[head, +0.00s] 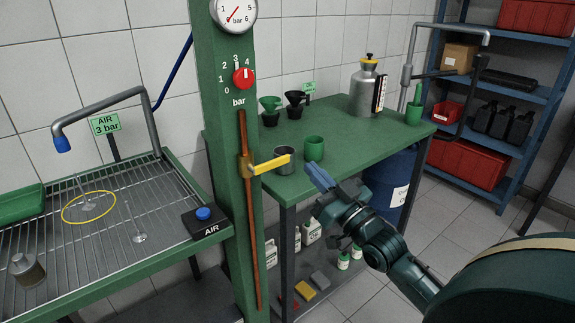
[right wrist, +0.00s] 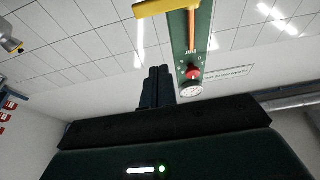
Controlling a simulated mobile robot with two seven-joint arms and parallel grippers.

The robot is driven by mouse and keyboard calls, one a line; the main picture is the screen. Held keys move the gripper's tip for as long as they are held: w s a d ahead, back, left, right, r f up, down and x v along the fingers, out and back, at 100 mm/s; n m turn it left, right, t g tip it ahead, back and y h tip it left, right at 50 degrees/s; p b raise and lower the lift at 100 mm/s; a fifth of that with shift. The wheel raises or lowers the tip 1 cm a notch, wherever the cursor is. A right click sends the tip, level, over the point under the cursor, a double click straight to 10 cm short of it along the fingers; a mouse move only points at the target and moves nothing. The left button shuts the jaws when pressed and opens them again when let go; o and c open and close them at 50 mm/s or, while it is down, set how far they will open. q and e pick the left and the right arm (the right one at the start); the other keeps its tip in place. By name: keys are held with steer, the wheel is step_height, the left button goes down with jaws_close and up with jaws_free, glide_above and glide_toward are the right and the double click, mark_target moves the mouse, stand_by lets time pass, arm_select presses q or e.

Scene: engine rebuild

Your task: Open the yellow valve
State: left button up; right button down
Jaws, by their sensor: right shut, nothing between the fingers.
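The yellow valve lever (head: 272,164) sits on a brass body (head: 246,166) on a vertical copper pipe (head: 253,230), fixed to the green column (head: 223,120). The lever sticks out to the right, roughly crosswise to the pipe. My right gripper (head: 318,178) is to the right of the lever's tip, apart from it, with its blue fingers closed and empty. In the right wrist view the shut fingers (right wrist: 157,76) point up toward the yellow lever (right wrist: 165,8) at the top edge. My left gripper is not in view.
A green bench (head: 345,150) behind my right gripper carries a grey cup (head: 285,160), a green cup (head: 314,148) and a metal canister (head: 367,92). A red regulator knob (head: 244,78) and gauge (head: 234,12) are higher on the column. A grated tray (head: 110,255) is at left.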

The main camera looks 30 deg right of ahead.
step_height(320, 180, up, 3)
steer(key=p, duration=0.2)
glide_above(287, 159)
steer(key=s+a, duration=0.1)
steer(key=s, duration=0.1)
steer(key=shift+s+a+f+b, duration=0.1)
steer(key=shift+f+b, duration=0.1)
steer(key=shift+f, duration=0.8)
steer(key=shift+a+f+b, duration=0.1)
steer(key=shift+f+b, duration=0.05)
steer(key=shift+f, duration=0.8)
